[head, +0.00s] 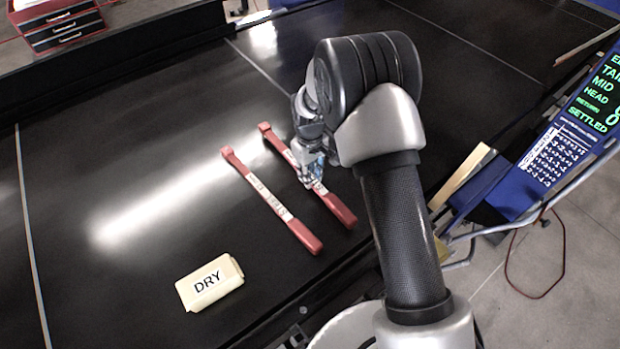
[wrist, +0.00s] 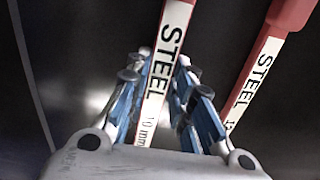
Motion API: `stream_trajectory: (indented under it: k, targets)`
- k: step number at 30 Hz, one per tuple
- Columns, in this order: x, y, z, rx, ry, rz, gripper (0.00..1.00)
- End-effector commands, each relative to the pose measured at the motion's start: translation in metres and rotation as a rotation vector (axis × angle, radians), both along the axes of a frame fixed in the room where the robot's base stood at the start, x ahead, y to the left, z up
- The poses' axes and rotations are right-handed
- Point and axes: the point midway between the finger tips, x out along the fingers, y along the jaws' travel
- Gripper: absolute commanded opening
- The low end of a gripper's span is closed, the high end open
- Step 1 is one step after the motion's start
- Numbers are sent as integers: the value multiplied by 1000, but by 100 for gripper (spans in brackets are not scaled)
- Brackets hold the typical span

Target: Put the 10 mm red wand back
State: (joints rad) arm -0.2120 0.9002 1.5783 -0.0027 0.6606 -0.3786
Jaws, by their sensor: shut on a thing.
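Two red wands with white label strips show side by side over the black belt. My gripper (head: 313,174) is shut on the right one, the 10 mm red wand (head: 338,206), near its middle. In the wrist view this wand (wrist: 170,45) runs between the blue-padded fingers (wrist: 152,80), and its label reads "STEEL" and "10 mm". The fingers hide part of it. I cannot tell whether it touches the belt. The other red wand (head: 268,201) lies to its left, apart from it; in the wrist view it (wrist: 262,68) is at the right, its size partly cut off.
A cream block marked "DRY" (head: 210,284) lies on the belt (head: 110,150) at the front left. A dark red drawer box (head: 62,25) stands beyond the belt at the top left. A blue display panel (head: 555,150) reading "SETTLED" stands at the right. The belt's left side is mostly clear.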

Motion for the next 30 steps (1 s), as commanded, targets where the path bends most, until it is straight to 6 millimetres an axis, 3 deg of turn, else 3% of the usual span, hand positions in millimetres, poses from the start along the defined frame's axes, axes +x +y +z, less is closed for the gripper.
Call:
stream_trajectory:
  k: [1, 3, 15, 16, 24, 30]
  targets:
    - [0, 0, -13, -1, 1, 0, 0]
    - [0, 0, -21, 0, 0, 0, 0]
    - [0, 0, -24, 1, -1, 0, 0]
    - [0, 0, -24, 0, 0, 0, 23]
    - [0, 0, -23, 0, 0, 0, 41]
    - [0, 0, -23, 0, 0, 0, 41]
